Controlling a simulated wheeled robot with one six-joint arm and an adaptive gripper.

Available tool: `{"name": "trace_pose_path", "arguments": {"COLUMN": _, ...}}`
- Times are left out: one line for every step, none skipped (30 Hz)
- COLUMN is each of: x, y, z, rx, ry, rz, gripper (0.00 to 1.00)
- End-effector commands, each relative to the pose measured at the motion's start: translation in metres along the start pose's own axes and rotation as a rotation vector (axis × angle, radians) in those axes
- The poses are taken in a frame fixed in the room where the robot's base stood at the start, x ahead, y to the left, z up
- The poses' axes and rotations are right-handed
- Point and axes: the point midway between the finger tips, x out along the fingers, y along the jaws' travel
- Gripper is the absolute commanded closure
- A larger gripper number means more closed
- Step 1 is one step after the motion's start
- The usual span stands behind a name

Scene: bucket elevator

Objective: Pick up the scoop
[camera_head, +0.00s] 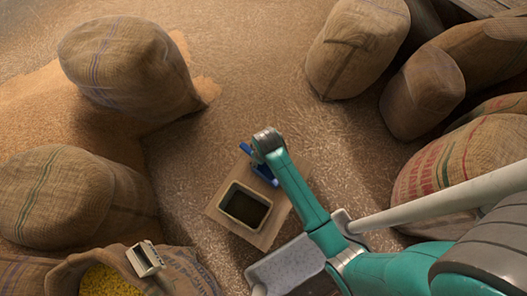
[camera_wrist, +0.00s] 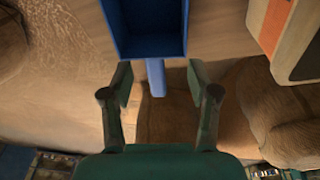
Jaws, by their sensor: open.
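The blue scoop (camera_head: 262,172) lies beside a square container, partly hidden by the end of my arm in the head view. In the wrist view, the scoop's open box-shaped bowl (camera_wrist: 150,28) is at the top, with its short blue handle pointing down toward my gripper. My gripper (camera_wrist: 158,82) is open, with one finger on each side of the handle's end. Gaps show between the handle and both fingers. I cannot tell how far above or below the fingertips the handle sits.
The square container (camera_head: 246,205) stands on a wooden board (camera_head: 226,222). Bulging sacks crowd the left (camera_head: 125,65) and right (camera_head: 425,90). An open sack of yellow grain (camera_head: 103,282) with a pale box-shaped object (camera_head: 145,259) is at lower left. Floor above the container is clear.

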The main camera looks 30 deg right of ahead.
Motion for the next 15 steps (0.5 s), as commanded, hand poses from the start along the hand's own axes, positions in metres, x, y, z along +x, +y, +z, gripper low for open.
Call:
{"name": "trace_pose_path", "arguments": {"x": -0.004, "y": 0.005, "z": -0.017, "rx": -0.009, "ry": -0.029, "rz": -0.009, "gripper": 0.40}}
{"name": "trace_pose_path", "arguments": {"x": -0.006, "y": 0.007, "z": -0.023, "rx": -0.014, "ry": -0.050, "rz": -0.015, "gripper": 0.40}}
{"name": "trace_pose_path", "arguments": {"x": -0.009, "y": 0.009, "z": -0.030, "rx": -0.020, "ry": -0.075, "rz": -0.023, "gripper": 0.40}}
{"name": "trace_pose_path", "arguments": {"x": -0.011, "y": 0.011, "z": -0.035, "rx": -0.025, "ry": -0.093, "rz": -0.029, "gripper": 0.40}}
{"name": "trace_pose_path", "arguments": {"x": -0.014, "y": 0.012, "z": -0.039, "rx": -0.030, "ry": -0.109, "rz": -0.034, "gripper": 0.40}}
{"name": "trace_pose_path", "arguments": {"x": -0.017, "y": 0.013, "z": -0.044, "rx": -0.035, "ry": -0.127, "rz": -0.040, "gripper": 0.40}}
{"name": "trace_pose_path", "arguments": {"x": -0.019, "y": 0.014, "z": -0.047, "rx": -0.038, "ry": -0.139, "rz": -0.044, "gripper": 0.40}}
{"name": "trace_pose_path", "arguments": {"x": -0.020, "y": 0.015, "z": -0.050, "rx": -0.040, "ry": -0.150, "rz": -0.048, "gripper": 0.40}}
{"name": "trace_pose_path", "arguments": {"x": -0.023, "y": 0.016, "z": -0.053, "rx": -0.043, "ry": -0.160, "rz": -0.052, "gripper": 0.40}}
{"name": "trace_pose_path", "arguments": {"x": -0.024, "y": 0.016, "z": -0.054, "rx": -0.044, "ry": -0.167, "rz": -0.054, "gripper": 0.40}}
{"name": "trace_pose_path", "arguments": {"x": -0.024, "y": 0.017, "z": -0.055, "rx": -0.046, "ry": -0.172, "rz": -0.056, "gripper": 0.40}}
{"name": "trace_pose_path", "arguments": {"x": -0.023, "y": 0.017, "z": -0.055, "rx": -0.047, "ry": -0.178, "rz": -0.058, "gripper": 0.40}}
{"name": "trace_pose_path", "arguments": {"x": -0.021, "y": 0.017, "z": -0.055, "rx": -0.047, "ry": -0.181, "rz": -0.059, "gripper": 0.40}}
{"name": "trace_pose_path", "arguments": {"x": -0.018, "y": 0.017, "z": -0.055, "rx": -0.048, "ry": -0.182, "rz": -0.059, "gripper": 0.40}}
{"name": "trace_pose_path", "arguments": {"x": -0.013, "y": 0.016, "z": -0.054, "rx": -0.048, "ry": -0.184, "rz": -0.060, "gripper": 0.40}}
